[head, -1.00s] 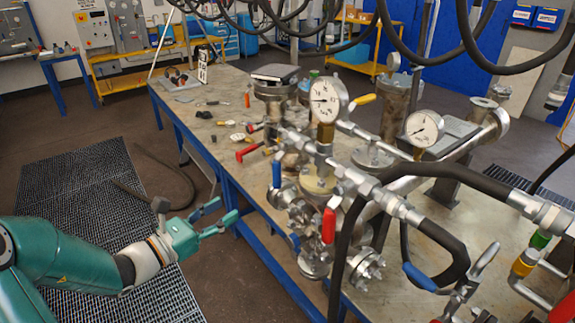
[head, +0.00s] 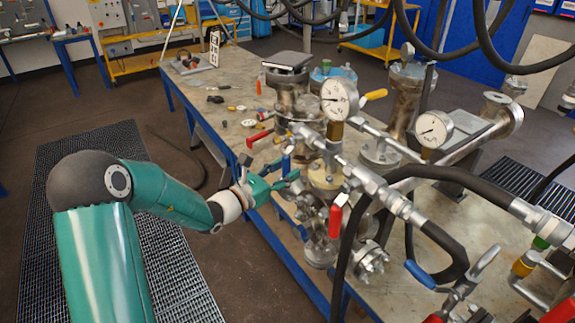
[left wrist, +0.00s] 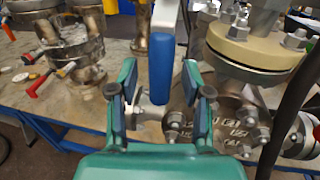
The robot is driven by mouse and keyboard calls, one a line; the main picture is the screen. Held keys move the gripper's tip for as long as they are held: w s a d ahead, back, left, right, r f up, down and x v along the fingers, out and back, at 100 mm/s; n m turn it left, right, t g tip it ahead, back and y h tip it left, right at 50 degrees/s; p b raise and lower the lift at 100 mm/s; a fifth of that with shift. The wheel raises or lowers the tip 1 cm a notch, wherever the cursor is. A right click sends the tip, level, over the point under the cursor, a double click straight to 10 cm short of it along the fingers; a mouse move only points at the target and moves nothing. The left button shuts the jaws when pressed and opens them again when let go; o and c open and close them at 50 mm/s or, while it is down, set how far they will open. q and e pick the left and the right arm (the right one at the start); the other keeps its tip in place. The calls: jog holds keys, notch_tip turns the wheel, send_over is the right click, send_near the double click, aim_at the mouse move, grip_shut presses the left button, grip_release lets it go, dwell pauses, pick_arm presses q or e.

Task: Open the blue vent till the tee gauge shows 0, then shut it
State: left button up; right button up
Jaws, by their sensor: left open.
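The blue vent lever (head: 286,163) stands upright beside the near flanged vessel. In the left wrist view, the blue lever (left wrist: 161,65) rises between my open fingers, with gaps on both sides. My left gripper (head: 287,182) is at the lever in the head view, and its fingers (left wrist: 160,82) show in the wrist view. One gauge (head: 339,99) stands on a brass fitting above this vessel. A second gauge (head: 433,129) stands to the right on the pipe. I cannot tell which is the tee gauge, and their readings are too small to read. My right gripper is out of view.
A red lever (head: 336,217) hangs close right of my left gripper. Another red lever (head: 260,139) lies to the upper left. A black hose (head: 345,250) runs down in front of the table. Another blue lever (head: 421,275) is on the hose at right.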

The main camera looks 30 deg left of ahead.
pick_arm(q)
jog(key=shift+w+d, duration=0.15)
jog(key=shift+w, duration=0.45)
grip_shut()
